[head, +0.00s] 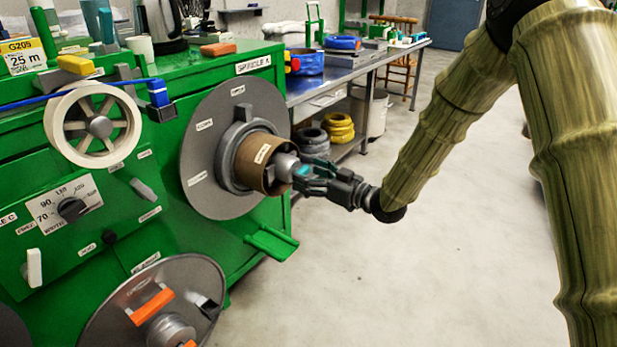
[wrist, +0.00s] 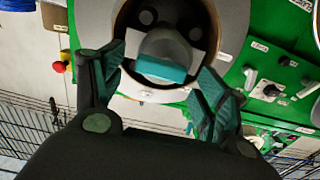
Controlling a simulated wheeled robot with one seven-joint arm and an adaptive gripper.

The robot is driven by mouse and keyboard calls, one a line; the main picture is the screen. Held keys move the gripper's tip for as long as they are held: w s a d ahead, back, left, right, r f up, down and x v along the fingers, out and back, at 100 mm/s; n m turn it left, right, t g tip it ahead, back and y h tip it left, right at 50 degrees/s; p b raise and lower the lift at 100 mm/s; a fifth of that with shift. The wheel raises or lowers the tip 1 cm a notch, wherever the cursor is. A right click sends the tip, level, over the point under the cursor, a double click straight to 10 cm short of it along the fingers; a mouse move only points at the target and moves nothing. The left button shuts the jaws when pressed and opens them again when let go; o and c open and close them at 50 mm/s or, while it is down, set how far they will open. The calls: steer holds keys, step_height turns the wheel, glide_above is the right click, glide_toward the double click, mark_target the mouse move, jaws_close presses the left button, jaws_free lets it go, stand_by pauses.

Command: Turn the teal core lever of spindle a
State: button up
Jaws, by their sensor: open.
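Spindle a is the large grey disc (head: 212,150) on the green machine, with a brown cardboard core (head: 250,165) sticking out of its centre. The teal core lever (head: 302,170) is at the front of the grey hub, partly hidden by my fingers in the head view. In the wrist view the teal lever (wrist: 162,70) lies crosswise on the hub. My gripper (head: 310,178) is open at the end of the core. In the wrist view its fingers (wrist: 158,88) stand either side of the lever, with gaps visible; contact in depth I cannot tell.
A second disc with orange levers (head: 155,305) sits low on the machine. A white spoked wheel (head: 92,125) and a control dial (head: 70,208) are to the left. A green bracket (head: 270,243) juts out below the spindle. The floor (head: 400,270) on the right is clear.

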steer(key=shift+w+a, duration=0.2)
steer(key=shift+a, duration=0.1)
steer(key=c, duration=1)
